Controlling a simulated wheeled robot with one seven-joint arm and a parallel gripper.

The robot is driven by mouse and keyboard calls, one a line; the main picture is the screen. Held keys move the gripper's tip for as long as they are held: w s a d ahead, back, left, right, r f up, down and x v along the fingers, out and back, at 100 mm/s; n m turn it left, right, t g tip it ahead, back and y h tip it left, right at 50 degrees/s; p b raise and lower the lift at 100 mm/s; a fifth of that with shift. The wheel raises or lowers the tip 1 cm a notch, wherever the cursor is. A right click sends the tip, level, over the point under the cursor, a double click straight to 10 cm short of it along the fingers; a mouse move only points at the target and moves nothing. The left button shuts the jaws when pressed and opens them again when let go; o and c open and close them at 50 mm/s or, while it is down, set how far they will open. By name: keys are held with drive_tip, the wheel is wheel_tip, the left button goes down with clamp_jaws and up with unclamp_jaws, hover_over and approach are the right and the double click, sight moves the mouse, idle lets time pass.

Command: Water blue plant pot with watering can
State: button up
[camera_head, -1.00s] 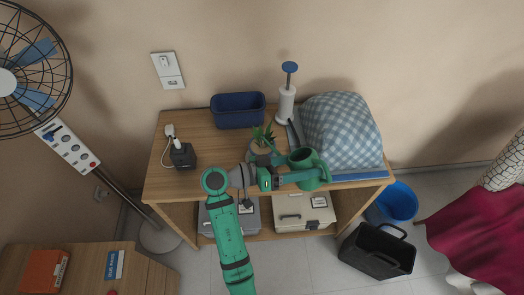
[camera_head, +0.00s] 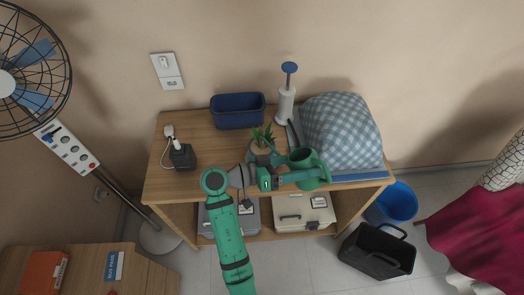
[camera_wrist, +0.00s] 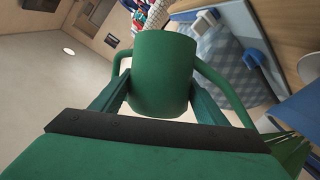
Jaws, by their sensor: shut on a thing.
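The green watering can (camera_head: 306,168) is between the fingers of my gripper (camera_head: 298,177), raised above the front right of the wooden table. My gripper is shut on it. In the wrist view the can (camera_wrist: 163,75) fills the middle between both fingers, its body hiding much behind it. Its spout side reaches left toward a small spiky green plant (camera_head: 262,135). The plant's pot (camera_head: 258,151) is partly hidden by my arm and the can, so its colour is hard to tell. I cannot tell whether any water is flowing.
A checked cloth heap (camera_head: 342,130) fills the table's right side, close behind the can. A black charger (camera_head: 182,157) sits at left. A fan (camera_head: 30,85) stands farther left.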

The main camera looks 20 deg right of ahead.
sight(299, 161)
drive_tip(key=shift+s+d+r, duration=0.1)
drive_tip(key=shift+d+r, duration=0.05)
drive_tip(key=shift+r, duration=0.05)
drive_tip(key=r+m+t+y, duration=0.1)
drive_tip(key=m, duration=0.1)
drive_tip(key=shift+r+m+y, duration=0.3)
drive_tip(key=shift+r+y, duration=0.05)
drive_tip(key=shift+y, duration=0.05)
drive_tip(key=shift+r+m+t+y, duration=0.55)
drive_tip(key=shift+m+t+y, duration=0.05)
drive_tip(key=shift+m, duration=0.4)
drive_tip(key=shift+r, duration=3)
